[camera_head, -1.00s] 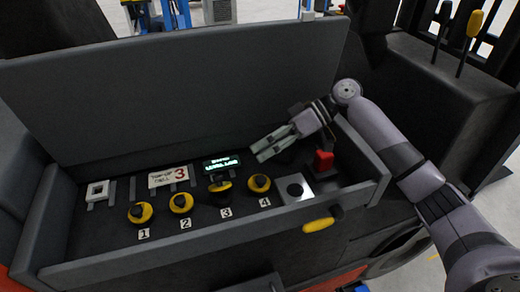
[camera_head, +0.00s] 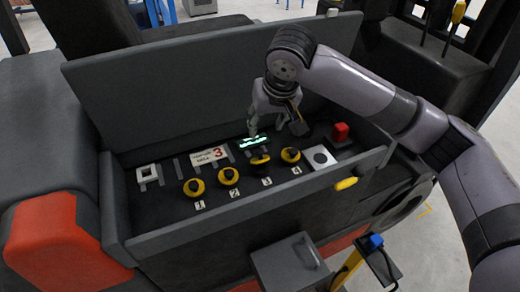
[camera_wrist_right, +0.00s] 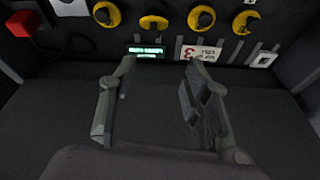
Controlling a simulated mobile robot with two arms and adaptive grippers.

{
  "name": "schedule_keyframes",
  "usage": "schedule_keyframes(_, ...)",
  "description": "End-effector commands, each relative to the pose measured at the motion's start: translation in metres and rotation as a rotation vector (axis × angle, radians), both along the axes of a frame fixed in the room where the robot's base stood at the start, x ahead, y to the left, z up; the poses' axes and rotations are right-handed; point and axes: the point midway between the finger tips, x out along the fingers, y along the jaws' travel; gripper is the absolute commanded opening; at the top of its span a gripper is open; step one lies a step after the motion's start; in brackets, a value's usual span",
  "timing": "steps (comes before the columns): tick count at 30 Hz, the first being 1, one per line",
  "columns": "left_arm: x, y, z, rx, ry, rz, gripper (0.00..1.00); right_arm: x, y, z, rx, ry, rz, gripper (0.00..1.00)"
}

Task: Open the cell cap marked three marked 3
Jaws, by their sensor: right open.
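The cell cap marked 3 (camera_head: 260,161) is a round yellow cap with a dark handle, third in a row inside the open compartment. It also shows near the top of the right wrist view (camera_wrist_right: 154,21). My right gripper (camera_head: 275,124) is open and empty, pointing down behind the row, above and behind cap 3 and apart from it. In the right wrist view its two fingers (camera_wrist_right: 160,70) are spread wide, with the lit display beyond the gap. A white sign with a red 3 (camera_head: 209,156) lies behind the caps. My left gripper is not in view.
Caps 1 (camera_head: 194,187) and 2 (camera_head: 229,176) sit left of cap 3, cap 4 (camera_head: 290,155) right. A lit display (camera_head: 253,142) is just behind. A red button (camera_head: 340,131) stands at the right. The raised lid (camera_head: 170,95) and front wall (camera_head: 240,213) bound the compartment.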

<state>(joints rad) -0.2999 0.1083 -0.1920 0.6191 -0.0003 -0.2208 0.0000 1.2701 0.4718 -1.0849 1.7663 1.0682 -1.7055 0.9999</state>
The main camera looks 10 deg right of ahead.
Motion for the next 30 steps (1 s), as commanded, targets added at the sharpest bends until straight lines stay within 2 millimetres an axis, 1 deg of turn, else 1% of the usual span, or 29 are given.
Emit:
schedule_keyframes(2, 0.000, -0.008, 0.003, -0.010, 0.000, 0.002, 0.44, 0.001, 0.001, 0.005, -0.012, -0.023, -0.030, 0.44)
schedule_keyframes(5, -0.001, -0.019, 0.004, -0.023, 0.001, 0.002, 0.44, 0.004, 0.002, 0.001, -0.016, -0.028, -0.043, 0.44)
schedule_keyframes(8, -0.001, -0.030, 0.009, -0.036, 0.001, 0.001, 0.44, 0.008, 0.003, -0.011, -0.014, -0.024, -0.044, 0.44)
schedule_keyframes(11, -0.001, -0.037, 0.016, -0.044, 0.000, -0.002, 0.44, 0.015, 0.004, -0.028, -0.014, -0.022, -0.044, 0.44)
schedule_keyframes(16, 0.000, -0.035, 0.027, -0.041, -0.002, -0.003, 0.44, 0.030, 0.007, -0.062, -0.014, -0.022, -0.042, 0.44)
schedule_keyframes(24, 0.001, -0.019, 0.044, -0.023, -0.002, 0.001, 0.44, 0.052, 0.011, -0.116, -0.013, -0.022, -0.043, 0.44)
schedule_keyframes(27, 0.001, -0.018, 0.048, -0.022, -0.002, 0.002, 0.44, 0.058, 0.012, -0.131, -0.014, -0.025, -0.042, 0.44)
schedule_keyframes(30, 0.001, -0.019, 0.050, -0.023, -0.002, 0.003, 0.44, 0.063, 0.014, -0.143, -0.012, -0.025, -0.040, 0.44)
